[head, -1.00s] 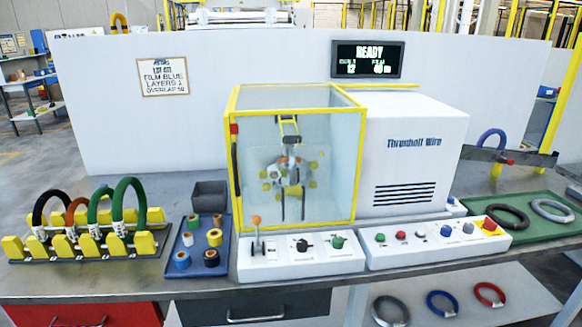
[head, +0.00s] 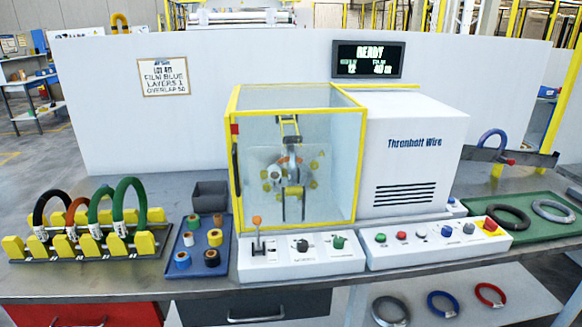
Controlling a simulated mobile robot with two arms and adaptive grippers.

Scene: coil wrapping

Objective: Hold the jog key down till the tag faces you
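Neither of my grippers is in the head view. The wrapping machine (head: 410,150) stands mid-table, with a yellow-framed clear guard (head: 345,190) on its left side that looks closed. Inside is a grey wrapping mechanism (head: 291,170) with yellow rollers around it; I cannot make out a tag there. The right button panel (head: 440,257) has several coloured buttons, among them green (head: 380,238), red (head: 401,236) and blue (head: 447,230). Their labels are too small to read, so I cannot tell which is the jog key. The display (head: 367,59) reads READY.
The left panel (head: 290,272) has a lever and two knobs. A rack (head: 90,252) holds several coils with white tags. A blue tray (head: 182,240) holds film rolls beside a dark bin (head: 209,195). A green tray (head: 540,238) holds two coils. A sign (head: 163,77) names blue film.

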